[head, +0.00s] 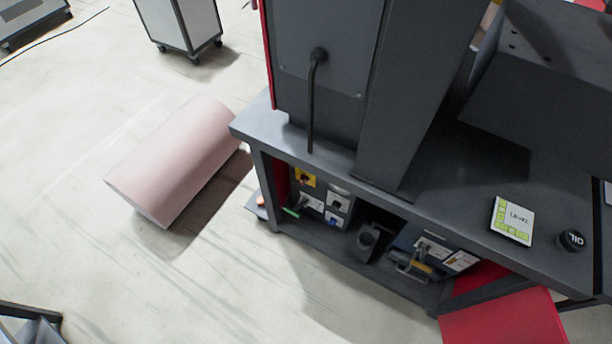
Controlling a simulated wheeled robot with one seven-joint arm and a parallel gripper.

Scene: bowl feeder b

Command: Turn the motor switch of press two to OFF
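A dark grey machine (322,95) stands on a grey bench (480,175). Under the bench top, at the left of the lower shelf, is a small control box with a yellow plate and a dark reddish knob (305,177), which looks like a rotary switch. Its position is too small to read. White-plated controls (337,201) sit beside and below it. I cannot read any press number or label there. The bench top's edge is just above the knob. My gripper is not in view.
A pink cylinder (178,160) lies on the floor left of the bench. The lower shelf holds a dark block (367,240) and a blue-grey unit (425,255). A red panel (505,320) juts out at lower right. Floor in front of the bench is clear.

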